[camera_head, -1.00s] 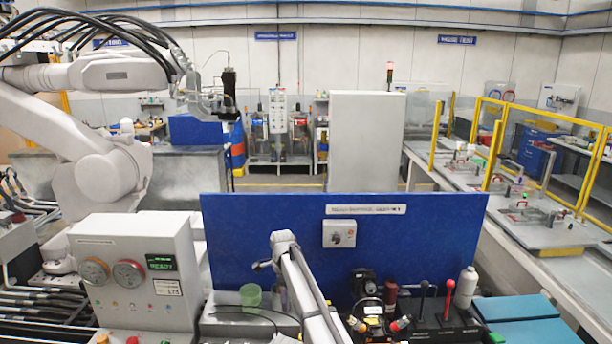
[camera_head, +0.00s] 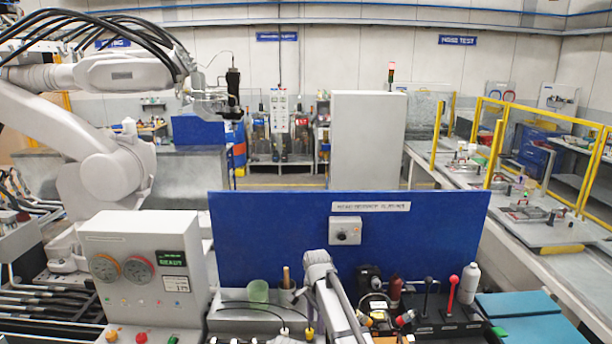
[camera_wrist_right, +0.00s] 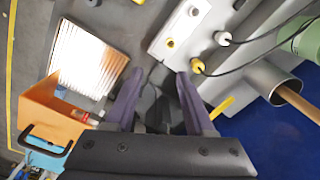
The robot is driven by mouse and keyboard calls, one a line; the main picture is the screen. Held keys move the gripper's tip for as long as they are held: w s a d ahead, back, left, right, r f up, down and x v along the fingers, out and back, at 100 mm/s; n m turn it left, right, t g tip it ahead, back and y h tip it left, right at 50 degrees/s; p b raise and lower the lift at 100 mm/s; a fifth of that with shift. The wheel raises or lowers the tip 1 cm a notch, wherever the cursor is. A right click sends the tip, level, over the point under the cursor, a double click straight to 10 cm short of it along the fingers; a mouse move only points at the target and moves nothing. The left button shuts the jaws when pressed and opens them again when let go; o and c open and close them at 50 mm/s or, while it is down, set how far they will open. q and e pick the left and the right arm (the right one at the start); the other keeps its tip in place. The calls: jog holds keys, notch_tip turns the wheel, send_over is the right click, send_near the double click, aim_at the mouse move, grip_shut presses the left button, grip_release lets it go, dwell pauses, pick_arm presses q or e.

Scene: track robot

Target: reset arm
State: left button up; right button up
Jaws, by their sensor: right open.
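My right arm (camera_head: 325,290) rises from the bottom middle of the head view, in front of the blue panel; its gripper cannot be made out there. In the right wrist view my right gripper (camera_wrist_right: 159,74) shows two purple fingers spread apart with nothing between them. The fingertips are close to the edge of a light metal block (camera_wrist_right: 180,30), and I cannot tell whether they touch it. My left gripper is in neither current view.
A blue panel (camera_head: 270,235) stands behind the bench. A green cup (camera_head: 258,292) and cables with yellow plugs (camera_head: 309,333) are left of my arm. A white bottle (camera_head: 470,283) and red-knobbed lever (camera_head: 452,290) stand right. An orange bin (camera_wrist_right: 50,105) shows in the wrist view.

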jog(key=s+d+n, duration=0.6)
jog(key=s+d, duration=0.1)
jog(key=s, duration=0.5)
jog(key=s+d+n, duration=0.6)
jog(key=s+d, duration=0.1)
jog(key=s, duration=0.5)
jog(key=s+a+f+n+b, duration=0.1)
jog(key=s+a+f+b, duration=0.2)
jog(key=a+f+b, duration=0.2)
jog(key=s+a+f+n+h+b, duration=0.1)
jog(key=a+f+b, duration=0.4)
jog(key=f+b, duration=0.5)
jog(key=shift+s+a+n, duration=0.4)
jog(key=shift+s+n, duration=0.4)
jog(key=shift+s, duration=0.1)
jog(key=shift+f+g, duration=0.1)
jog(key=shift+g, duration=0.2)
